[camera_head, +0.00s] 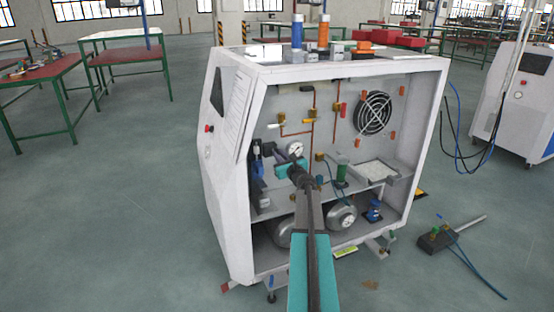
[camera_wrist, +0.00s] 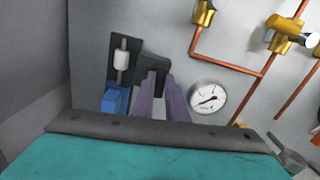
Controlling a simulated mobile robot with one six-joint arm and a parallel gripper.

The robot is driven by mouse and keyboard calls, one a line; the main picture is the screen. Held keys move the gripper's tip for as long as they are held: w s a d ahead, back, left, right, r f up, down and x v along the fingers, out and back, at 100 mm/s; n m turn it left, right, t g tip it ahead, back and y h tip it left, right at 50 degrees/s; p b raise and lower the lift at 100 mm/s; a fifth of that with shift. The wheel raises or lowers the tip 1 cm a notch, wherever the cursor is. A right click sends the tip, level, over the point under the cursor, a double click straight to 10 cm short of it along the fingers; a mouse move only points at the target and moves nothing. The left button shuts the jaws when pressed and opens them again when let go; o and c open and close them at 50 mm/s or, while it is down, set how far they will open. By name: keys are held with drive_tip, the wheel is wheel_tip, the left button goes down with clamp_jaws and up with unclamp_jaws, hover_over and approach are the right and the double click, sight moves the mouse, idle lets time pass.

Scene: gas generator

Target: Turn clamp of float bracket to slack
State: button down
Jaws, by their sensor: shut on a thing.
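The float bracket (camera_wrist: 115,48) shows in the wrist view as a dark plate on the cabinet's inner wall, with a white cylinder and a blue block on it. Its clamp appears to be the black block (camera_wrist: 153,64) just to the right. My gripper (camera_wrist: 158,78) is shut on this black clamp, with its purple fingers reaching up to it from below. The fingers hide the clamp's lower part. In the head view my gripper (camera_head: 270,154) is inside the open cabinet at its left side, and the clamp is too small and covered to make out.
A round pressure gauge (camera_wrist: 208,97) sits close to the right of my fingers. Copper pipes (camera_wrist: 228,62) with brass valves run further right. The white cabinet's (camera_head: 233,170) left wall is near my gripper. A shelf with a green-topped part (camera_head: 341,172) and tanks lies below and right.

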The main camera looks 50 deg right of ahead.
drive_tip(key=n+b, duration=0.5)
drive_tip(key=b, duration=0.1)
drive_tip(key=n+b, duration=1.1)
drive_tip(key=b, duration=0.2)
drive_tip(key=shift+w+a+f+n, duration=0.3)
drive_tip(key=shift+w+a, duration=0.05)
drive_tip(key=shift+a, duration=0.05)
drive_tip(key=shift+r, duration=0.1)
drive_tip(key=c, duration=1.8)
unclamp_jaws()
drive_tip(key=shift+o, duration=0.2)
drive_tip(key=shift+s+d, duration=0.1)
drive_tip(key=shift+s, duration=0.15)
